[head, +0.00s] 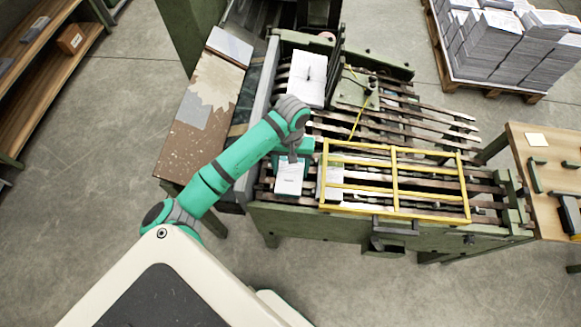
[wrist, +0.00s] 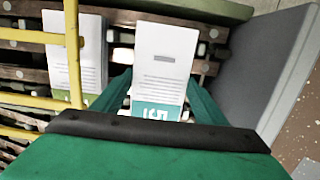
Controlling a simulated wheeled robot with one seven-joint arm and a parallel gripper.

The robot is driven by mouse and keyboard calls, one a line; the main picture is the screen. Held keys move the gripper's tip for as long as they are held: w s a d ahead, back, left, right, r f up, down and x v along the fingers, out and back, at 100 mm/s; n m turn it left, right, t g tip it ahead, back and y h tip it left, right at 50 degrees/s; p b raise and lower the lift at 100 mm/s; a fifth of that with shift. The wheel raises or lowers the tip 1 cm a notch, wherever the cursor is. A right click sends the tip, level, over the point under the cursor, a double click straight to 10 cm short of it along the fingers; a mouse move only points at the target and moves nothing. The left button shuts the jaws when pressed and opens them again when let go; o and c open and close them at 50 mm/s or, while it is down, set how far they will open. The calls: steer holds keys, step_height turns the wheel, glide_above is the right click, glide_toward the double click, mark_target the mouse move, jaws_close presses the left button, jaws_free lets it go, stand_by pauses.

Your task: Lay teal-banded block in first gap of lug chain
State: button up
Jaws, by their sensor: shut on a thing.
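The teal-banded block (head: 289,178) is white with a printed face. Its teal end with large white characters shows in the wrist view (wrist: 158,108). My gripper (head: 292,158) is shut on it; the green fingers flank the block in the wrist view (wrist: 160,95). The block is over the left end of the lug chain (head: 486,190), just left of the yellow guard. I cannot tell whether it touches the chain. A similar white block with a green band (wrist: 85,98) lies to its left in the wrist view, inside the guard; it also shows in the head view (head: 333,180).
The yellow guard frame (head: 395,180) stands over the chain, close to my gripper. A white sheet stack (head: 306,78) lies farther back on the machine. A side table (head: 178,150) stands left, a wooden bench (head: 535,165) right, and a pallet of paper stacks (head: 510,45) behind.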

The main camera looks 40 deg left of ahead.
mark_target(291, 166)
steer(key=shift+f, duration=0.1)
steer(key=o, duration=1.4)
steer(key=shift+c, duration=0.2)
step_height(291, 166, up, 12)
steer(key=w, duration=0.1)
steer(key=shift+w+a, duration=0.15)
steer(key=shift+a, duration=0.2)
